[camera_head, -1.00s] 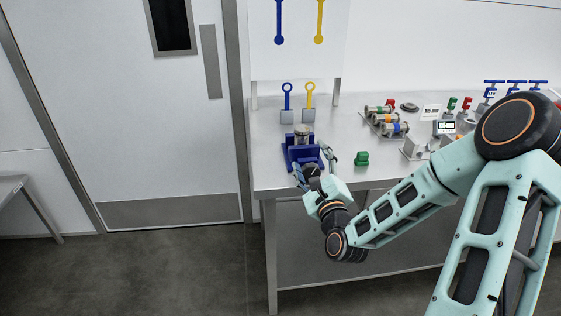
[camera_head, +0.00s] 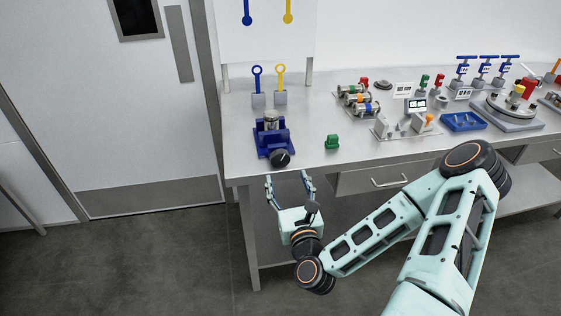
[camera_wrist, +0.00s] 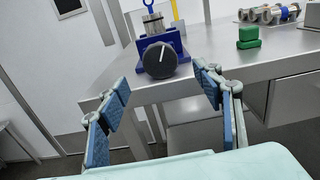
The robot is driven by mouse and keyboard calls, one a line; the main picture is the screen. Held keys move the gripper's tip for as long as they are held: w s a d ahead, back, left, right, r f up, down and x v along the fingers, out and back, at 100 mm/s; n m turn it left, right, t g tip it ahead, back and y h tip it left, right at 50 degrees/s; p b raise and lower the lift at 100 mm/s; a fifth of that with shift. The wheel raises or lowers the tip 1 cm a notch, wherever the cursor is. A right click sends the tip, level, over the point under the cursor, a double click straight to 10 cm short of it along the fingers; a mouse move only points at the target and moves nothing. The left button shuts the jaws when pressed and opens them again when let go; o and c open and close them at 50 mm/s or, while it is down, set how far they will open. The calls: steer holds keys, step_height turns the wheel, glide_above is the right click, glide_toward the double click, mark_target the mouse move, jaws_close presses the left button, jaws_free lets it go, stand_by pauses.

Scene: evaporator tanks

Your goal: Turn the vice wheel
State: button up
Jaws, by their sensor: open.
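The vice wheel (camera_head: 280,158) is a round black knob on the front of the blue vice (camera_head: 262,139), near the table's front edge. In the wrist view the wheel (camera_wrist: 160,60) shows a white line on its face, close to upright with a slight tilt. A metal cylinder (camera_head: 271,120) sits in the vice. My gripper (camera_head: 289,176) is open and empty in front of the table edge, short of the wheel and apart from it. In the wrist view its two fingers (camera_wrist: 162,82) stand wide to the left and right of the wheel.
A green block (camera_head: 332,142) stands right of the vice. Blue and yellow ring-topped tools (camera_head: 257,78) stand in holders behind it. The steel table (camera_head: 230,160) edge lies just beyond my gripper. Other fixtures and a blue tray (camera_head: 462,122) are farther right.

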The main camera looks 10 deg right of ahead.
mark_target(280, 160)
steer(key=shift+w+f+b, duration=0.2)
steer(key=shift+w+b, duration=1.95)
steer(key=shift+b, duration=0.65)
steer(key=b, duration=0.2)
steer(key=w+b, duration=0.1)
steer(key=shift+w+d+b, duration=0.2)
steer(key=shift+w+b, duration=0.05)
steer(key=shift+b, duration=0.1)
steer(key=w+b, duration=0.1)
steer(key=b, duration=0.2)
steer(key=shift+a+b, duration=0.15)
steer(key=shift+b, duration=0.15)
steer(key=shift+b, duration=0.45)
steer(key=shift+w+a+r, duration=0.1)
steer(key=shift+w+r, duration=0.1)
steer(key=shift+w, duration=1.2)
steer(key=shift+c, duration=0.3)
steer(key=c, duration=1.1)
steer(key=n, duration=0.4)
steer(key=shift+n, duration=0.4)
